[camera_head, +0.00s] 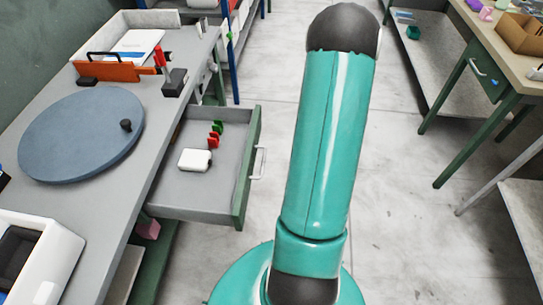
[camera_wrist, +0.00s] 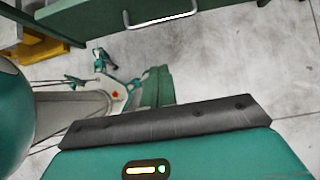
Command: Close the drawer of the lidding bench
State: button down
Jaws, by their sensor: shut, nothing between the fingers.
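The drawer (camera_head: 185,197) of the grey bench at left stands pulled out over the aisle. It has a green front (camera_head: 246,170) with a pale bar handle (camera_head: 257,163). Inside lie a white box (camera_head: 194,159) and several small red and green pieces (camera_head: 215,134). In the wrist view a green panel with a pale bar handle (camera_wrist: 160,20), apparently this drawer front, crosses the top. My gripper (camera_wrist: 165,122) shows as a dark edge on a teal body at the bottom of the wrist view, shut and empty, apart from the handle. Its fingertips are not clearly visible.
The bench top holds a round blue-grey turntable (camera_head: 80,134), an orange press part (camera_head: 107,71) and a white bin (camera_head: 35,258). A second table with a green drawer (camera_head: 487,72) stands at right. The floor (camera_head: 400,215) between is clear.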

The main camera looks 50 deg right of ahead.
aim_at(188, 160)
jog(key=w+a+r+x, duration=0.1)
jog(key=x, duration=1.1)
jog(key=shift+w+a, duration=0.4)
jog(key=w+a, duration=0.6)
jog(key=w, duration=0.2)
jog(key=w+a, duration=0.6)
jog(key=w, duration=0.2)
jog(key=w+a, duration=0.7)
jog(key=w, duration=0.1)
jog(key=shift+w, duration=0.35)
jog(key=shift+w+a+r, duration=0.1)
jog(key=shift+w+a, duration=0.05)
jog(key=shift+w, duration=0.1)
